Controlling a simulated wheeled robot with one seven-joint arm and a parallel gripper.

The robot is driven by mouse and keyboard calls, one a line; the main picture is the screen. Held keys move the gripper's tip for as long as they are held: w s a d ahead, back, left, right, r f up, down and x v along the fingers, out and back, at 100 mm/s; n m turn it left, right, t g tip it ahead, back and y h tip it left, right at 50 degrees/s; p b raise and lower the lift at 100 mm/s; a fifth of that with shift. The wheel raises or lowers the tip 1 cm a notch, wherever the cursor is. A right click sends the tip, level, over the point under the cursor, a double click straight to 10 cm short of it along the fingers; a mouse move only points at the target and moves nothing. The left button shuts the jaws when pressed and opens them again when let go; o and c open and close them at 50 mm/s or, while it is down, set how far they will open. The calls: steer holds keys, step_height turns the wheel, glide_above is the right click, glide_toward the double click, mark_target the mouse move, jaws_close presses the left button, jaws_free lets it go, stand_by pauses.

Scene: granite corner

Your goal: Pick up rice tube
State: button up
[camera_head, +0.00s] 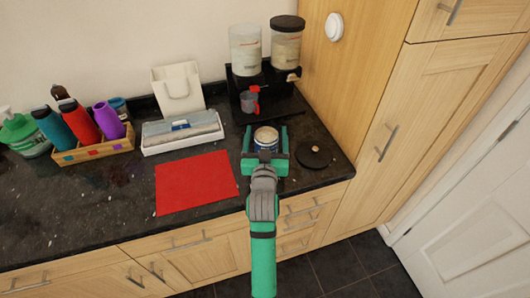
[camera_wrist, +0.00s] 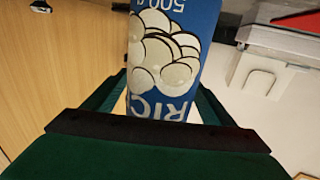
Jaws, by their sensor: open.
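The rice tube (camera_head: 266,145) stands upright on the dark granite counter, blue with a pale round top. It fills the middle of the wrist view (camera_wrist: 175,60), where its blue wall shows white discs and the letters "RIC" and "500 g" upside down. My gripper (camera_head: 265,139) is open, with one green finger on the left of the tube and one on the right. Whether the fingers touch the tube I cannot tell. The gripper hides the tube's lower part.
A black round lid (camera_head: 315,153) lies close on the right, and a red mat (camera_head: 196,182) lies on the left. A black stand (camera_head: 242,84) with two canisters is behind. A white tray (camera_head: 182,133) and a wooden box (camera_head: 97,149) with bottles are further left.

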steer(key=shift+d, duration=0.1)
steer(key=c, duration=1.5)
steer(key=shift+a, duration=0.2)
steer(key=shift+d+r, duration=0.1)
